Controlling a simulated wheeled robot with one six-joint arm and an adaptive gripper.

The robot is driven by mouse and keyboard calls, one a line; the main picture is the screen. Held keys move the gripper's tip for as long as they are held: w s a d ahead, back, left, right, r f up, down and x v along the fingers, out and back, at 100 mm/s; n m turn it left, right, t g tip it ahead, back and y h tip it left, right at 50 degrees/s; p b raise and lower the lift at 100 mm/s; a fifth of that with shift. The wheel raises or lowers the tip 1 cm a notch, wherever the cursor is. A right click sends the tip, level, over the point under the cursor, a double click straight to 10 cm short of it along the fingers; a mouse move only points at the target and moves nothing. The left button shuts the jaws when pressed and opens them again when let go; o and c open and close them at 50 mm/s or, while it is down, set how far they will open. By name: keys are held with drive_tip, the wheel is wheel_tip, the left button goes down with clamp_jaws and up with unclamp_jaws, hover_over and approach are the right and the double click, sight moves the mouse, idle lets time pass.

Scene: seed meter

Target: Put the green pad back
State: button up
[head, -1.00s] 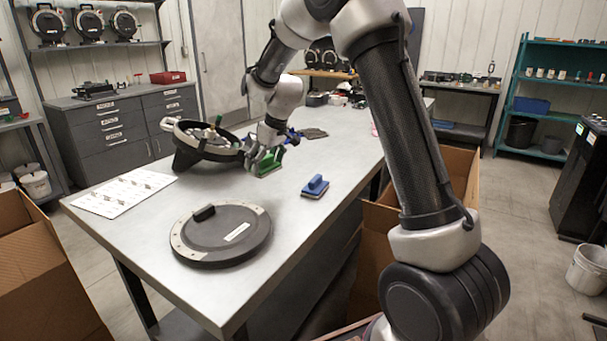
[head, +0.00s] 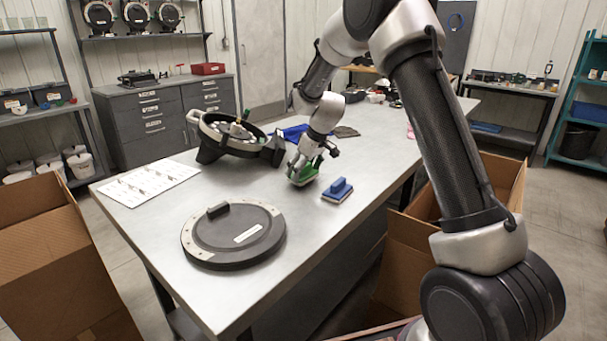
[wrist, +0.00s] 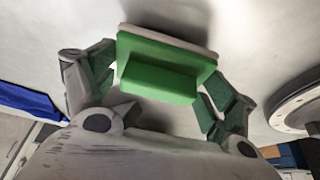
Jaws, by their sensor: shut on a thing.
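The green pad (head: 304,176) has a green handle block and a pale layer along its far edge. It also shows in the wrist view (wrist: 160,70), between the two fingers. My gripper (head: 309,166) is shut on it from above, its fingers at either side of the handle (wrist: 160,85). The pad is over the table, just left of a blue pad (head: 337,190) and apart from it. My gripper partly hides the green pad in the head view, and I cannot tell whether its underside touches the table.
A round dark lid (head: 235,236) lies on the table (head: 270,300) in front. A tilted ring-shaped housing (head: 232,136) stands behind it. A white card with small parts (head: 148,183) lies at left, a blue cloth (head: 291,133) behind my gripper. Cardboard boxes (head: 50,265) flank the table.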

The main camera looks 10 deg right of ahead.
drive_tip(key=shift+f, duration=0.7)
drive_tip(key=shift+f, duration=0.1)
drive_tip(key=o, duration=0.8)
